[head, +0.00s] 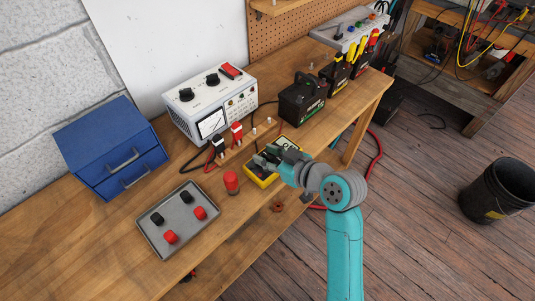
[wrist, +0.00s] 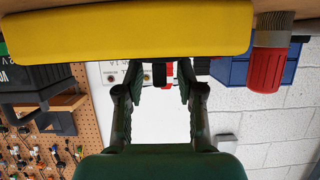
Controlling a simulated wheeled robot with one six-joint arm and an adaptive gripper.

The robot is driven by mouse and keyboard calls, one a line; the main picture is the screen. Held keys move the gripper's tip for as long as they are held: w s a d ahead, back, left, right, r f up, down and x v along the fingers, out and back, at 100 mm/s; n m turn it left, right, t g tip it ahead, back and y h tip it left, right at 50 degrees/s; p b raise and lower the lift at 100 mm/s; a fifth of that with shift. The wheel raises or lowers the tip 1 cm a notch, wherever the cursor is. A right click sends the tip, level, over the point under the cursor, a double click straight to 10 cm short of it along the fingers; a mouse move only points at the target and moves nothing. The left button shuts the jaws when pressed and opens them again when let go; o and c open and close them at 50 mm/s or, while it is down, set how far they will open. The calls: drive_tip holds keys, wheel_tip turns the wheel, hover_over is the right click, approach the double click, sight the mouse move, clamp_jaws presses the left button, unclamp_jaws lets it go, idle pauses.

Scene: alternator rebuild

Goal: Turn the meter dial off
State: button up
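The yellow meter (head: 261,183) lies on the wooden bench, near its front edge. Its yellow side also fills the top of the wrist view (wrist: 130,32), which appears upside down. My gripper (head: 264,160) is over the meter in the head view and covers much of its face, so I cannot see the dial. In the wrist view my gripper (wrist: 155,88) has its two fingers spread apart with nothing between them. Whether the fingers touch the meter cannot be told.
A red-capped cylinder (head: 231,182) stands left of the meter. A tray (head: 182,219) with red and black caps, a blue drawer box (head: 100,140), a white test unit (head: 205,100) and a black battery (head: 302,103) surround it. Several leads lie behind the meter.

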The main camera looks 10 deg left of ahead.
drive_tip(key=v, duration=1.2)
drive_tip(key=shift+f, duration=0.1)
drive_tip(key=s+d+f+m+t+h, duration=0.5)
drive_tip(key=s+d+f+m+h, duration=0.3)
drive_tip(key=s+f, duration=0.5)
drive_tip(key=s+d+r+m+t+h, duration=0.1)
drive_tip(key=s+d, duration=0.2)
drive_tip(key=s, duration=0.7)
drive_tip(key=s+d+r+m+h, duration=0.1)
drive_tip(key=s+d, duration=0.3)
drive_tip(key=s, duration=0.6)
drive_tip(key=shift+s+r+m+t+h, duration=0.2)
drive_tip(key=shift+r+m+t+h, duration=0.1)
drive_tip(key=shift+r+t+h, duration=0.15)
